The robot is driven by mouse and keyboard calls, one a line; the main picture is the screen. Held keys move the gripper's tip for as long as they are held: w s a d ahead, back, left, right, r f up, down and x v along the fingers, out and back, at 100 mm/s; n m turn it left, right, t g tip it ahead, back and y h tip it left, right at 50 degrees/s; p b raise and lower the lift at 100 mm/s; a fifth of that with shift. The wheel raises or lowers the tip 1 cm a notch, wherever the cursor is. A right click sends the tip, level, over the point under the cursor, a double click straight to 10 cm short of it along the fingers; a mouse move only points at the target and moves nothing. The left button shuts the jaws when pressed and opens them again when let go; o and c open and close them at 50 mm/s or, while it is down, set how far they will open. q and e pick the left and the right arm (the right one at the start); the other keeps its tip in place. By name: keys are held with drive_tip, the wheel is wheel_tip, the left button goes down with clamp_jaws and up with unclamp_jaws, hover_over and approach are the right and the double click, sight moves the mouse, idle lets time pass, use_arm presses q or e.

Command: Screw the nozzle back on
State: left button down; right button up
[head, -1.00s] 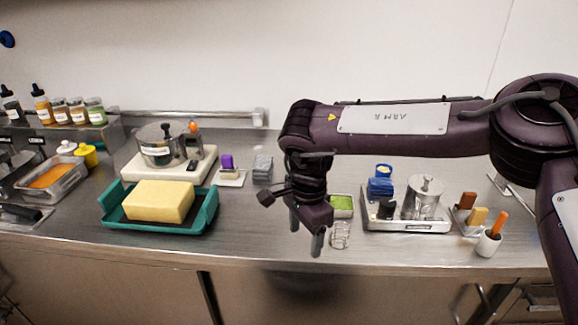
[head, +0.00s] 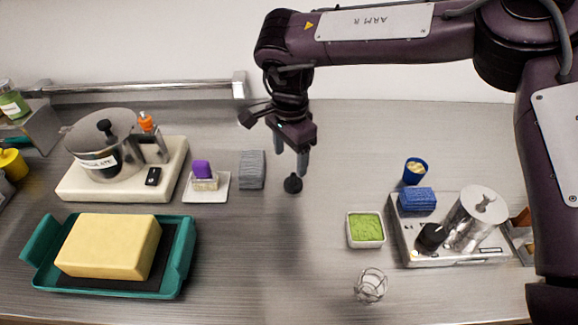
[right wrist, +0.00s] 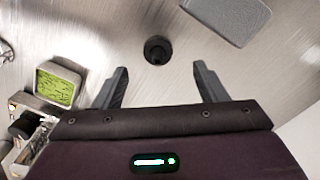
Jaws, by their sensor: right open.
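A small black conical piece, which looks like the nozzle (head: 293,185), stands on the bare steel counter near the middle of the head view. It also shows in the right wrist view (right wrist: 157,50), between and beyond the fingers. My right gripper (head: 291,158) is open and empty, pointing down just above and behind the nozzle in the picture. Its fingers also show in the right wrist view (right wrist: 160,72), apart, with the nozzle not between their tips. I cannot tell which vessel the nozzle belongs to. My left gripper is not in view.
A grey folded cloth (head: 252,169) lies left of the nozzle. A green-filled dish (head: 366,230), a wire whisk-like coil (head: 370,286) and a metal tray (head: 408,259) with a canister (head: 475,219) stand right. A teal tray (head: 184,268) holds a yellow block. The front middle counter is clear.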

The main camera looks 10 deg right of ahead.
sight(293, 174)
drive_tip(key=shift+s, duration=0.25)
wheel_tip(293, 174, down, 2)
drive_tip(key=shift+w+f, duration=0.2)
drive_tip(key=shift+f, duration=0.1)
drive_tip(key=shift+d+f+p, duration=0.1)
drive_tip(key=shift+f+p, duration=0.2)
drive_tip(key=shift+p, duration=0.1)
drive_tip(key=f, duration=0.2)
drive_tip(key=f+p, duration=0.1)
drive_tip(key=shift+d+f, duration=0.25)
drive_tip(key=shift+f, duration=0.55)
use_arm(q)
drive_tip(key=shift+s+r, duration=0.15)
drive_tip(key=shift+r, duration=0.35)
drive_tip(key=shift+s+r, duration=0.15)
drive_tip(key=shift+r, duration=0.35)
